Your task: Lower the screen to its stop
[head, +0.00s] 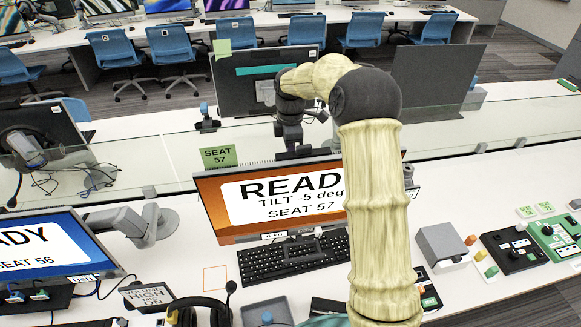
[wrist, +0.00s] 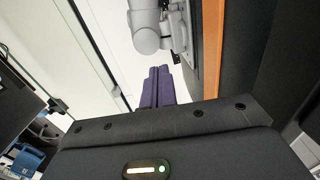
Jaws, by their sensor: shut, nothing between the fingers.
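The screen (head: 226,221) at seat 57 stands in the middle of the head view, with an orange display reading "READY", "TILT -5 deg" and "SEAT 57". My arm reaches over it from the right, and my wrist comes down behind its top edge. The fingertips are hidden there in the head view. In the wrist view my gripper (wrist: 158,72) shows as dark purple fingers, shut together and empty. A grey support arm (wrist: 147,32) is just beyond the fingertips. The screen's orange strip (wrist: 212,50) lies to their right. I cannot tell whether the fingers touch anything.
A keyboard (head: 290,262) lies below the screen. A green "SEAT 57" tag (head: 218,156) stands at its top left. The blue seat 56 screen (head: 50,255) is at the left. A glass divider (head: 150,170) runs behind. Headphones (head: 200,312) and a grey box (head: 442,245) are on the desk.

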